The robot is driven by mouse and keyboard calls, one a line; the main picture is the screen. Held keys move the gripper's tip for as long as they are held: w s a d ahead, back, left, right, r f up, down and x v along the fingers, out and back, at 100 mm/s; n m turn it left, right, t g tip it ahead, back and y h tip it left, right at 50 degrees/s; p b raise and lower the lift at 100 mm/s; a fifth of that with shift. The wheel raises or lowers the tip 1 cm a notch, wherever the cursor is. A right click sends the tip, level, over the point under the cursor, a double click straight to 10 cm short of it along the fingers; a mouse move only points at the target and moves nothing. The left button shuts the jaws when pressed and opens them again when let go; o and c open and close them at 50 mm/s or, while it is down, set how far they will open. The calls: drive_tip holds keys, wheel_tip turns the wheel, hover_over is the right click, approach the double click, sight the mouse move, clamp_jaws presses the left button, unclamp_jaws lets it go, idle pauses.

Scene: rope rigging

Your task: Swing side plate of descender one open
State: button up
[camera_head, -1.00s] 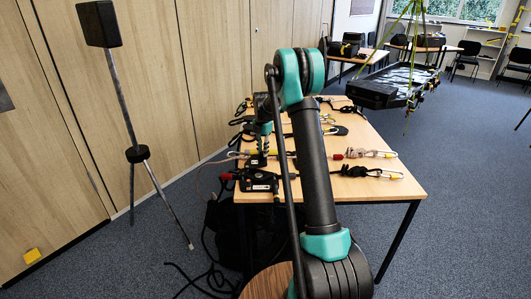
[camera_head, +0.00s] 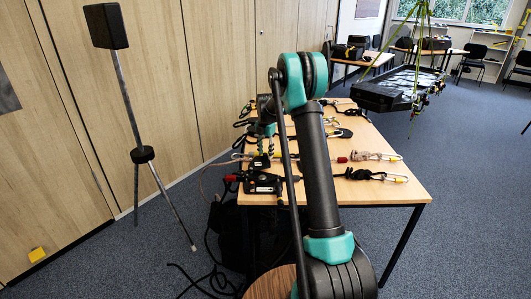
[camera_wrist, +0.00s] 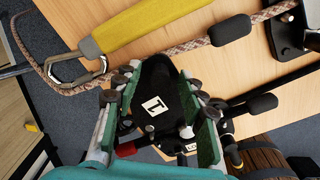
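Descender one (camera_wrist: 155,105) is a black device with a white "1" label, seen in the wrist view between my two fingers. In the head view the black descender (camera_head: 262,184) lies at the near left corner of the table. My gripper (camera_wrist: 160,74) is open, its green-padded fingers on either side of the black body. I cannot tell whether they touch it. In the head view my gripper (camera_head: 265,146) is above the table's left side, partly hidden by my arm. I cannot make out the side plate's edge or its state.
A patterned rope (camera_wrist: 180,48), a yellow sleeve (camera_wrist: 150,25) and a steel carabiner (camera_wrist: 75,75) lie beside the descender. Another black device (camera_wrist: 288,36) is at the upper right. The table (camera_head: 400,190) holds several more rigging pieces. A tripod stand (camera_head: 143,155) is left of it.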

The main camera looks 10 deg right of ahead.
wheel_tip(320, 180, up, 12)
idle(0.6)
drive_tip(key=s+d+f+m+t, duration=0.1)
drive_tip(key=s+f+m, duration=0.2)
drive_tip(key=s+m, duration=0.5)
drive_tip(key=s+d+f+m+t, duration=0.1)
drive_tip(key=s+f+m, duration=0.2)
drive_tip(key=s+m, duration=0.6)
drive_tip(key=s+d+f+m+t, duration=0.1)
drive_tip(key=s+m, duration=0.8)
drive_tip(key=s, duration=1.9)
wheel_tip(320, 180, down, 2)
drive_tip(key=shift+f+t, duration=0.15)
drive_tip(key=shift+t, duration=0.45)
